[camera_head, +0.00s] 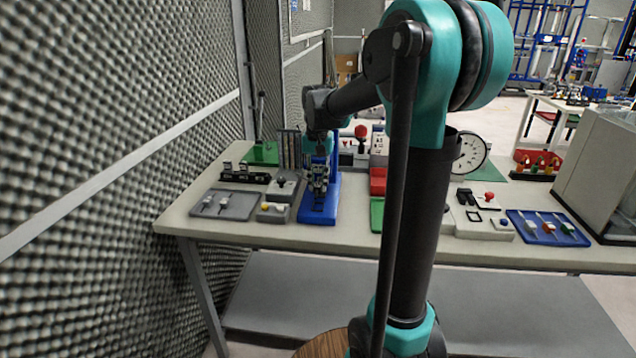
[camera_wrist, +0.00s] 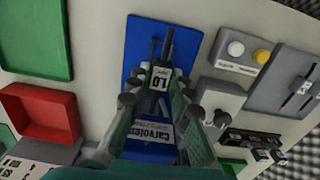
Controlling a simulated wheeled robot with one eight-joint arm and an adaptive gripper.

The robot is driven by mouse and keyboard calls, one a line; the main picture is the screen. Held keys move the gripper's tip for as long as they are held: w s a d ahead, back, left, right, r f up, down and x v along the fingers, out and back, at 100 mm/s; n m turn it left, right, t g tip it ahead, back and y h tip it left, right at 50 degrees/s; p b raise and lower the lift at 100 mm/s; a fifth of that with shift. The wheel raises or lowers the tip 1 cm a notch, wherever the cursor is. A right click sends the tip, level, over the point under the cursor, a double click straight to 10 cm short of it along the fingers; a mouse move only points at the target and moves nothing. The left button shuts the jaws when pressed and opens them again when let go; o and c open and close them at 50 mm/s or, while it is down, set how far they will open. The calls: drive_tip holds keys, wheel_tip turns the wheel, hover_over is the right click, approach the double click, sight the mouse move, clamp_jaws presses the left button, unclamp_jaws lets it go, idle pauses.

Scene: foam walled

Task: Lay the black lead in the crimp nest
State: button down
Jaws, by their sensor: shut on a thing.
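My gripper (camera_head: 319,184) is low over the blue crimp fixture base (camera_head: 319,212) in the head view. In the wrist view its fingers (camera_wrist: 159,82) are shut on a slim dark piece, which I take to be the black lead (camera_wrist: 168,42). The fingers hide most of it. The blue base (camera_wrist: 134,58) lies below, with white labels on it. The nest itself is hidden by the gripper, and I cannot tell whether the lead touches it.
A red bin (camera_head: 378,181) and a green tray (camera_head: 377,214) are to the right. A blue tray (camera_head: 570,238) with coloured plugs lies far right.

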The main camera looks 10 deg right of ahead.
sight(318, 207)
drive_tip(key=shift+f, duration=0.15)
drive_tip(key=shift+f, duration=2.05)
drive_tip(key=shift+f, duration=0.45)
drive_tip(key=c, duration=1.3)
unclamp_jaws()
wheel_tip(318, 207, up, 12)
drive_tip(key=shift+s, duration=0.1)
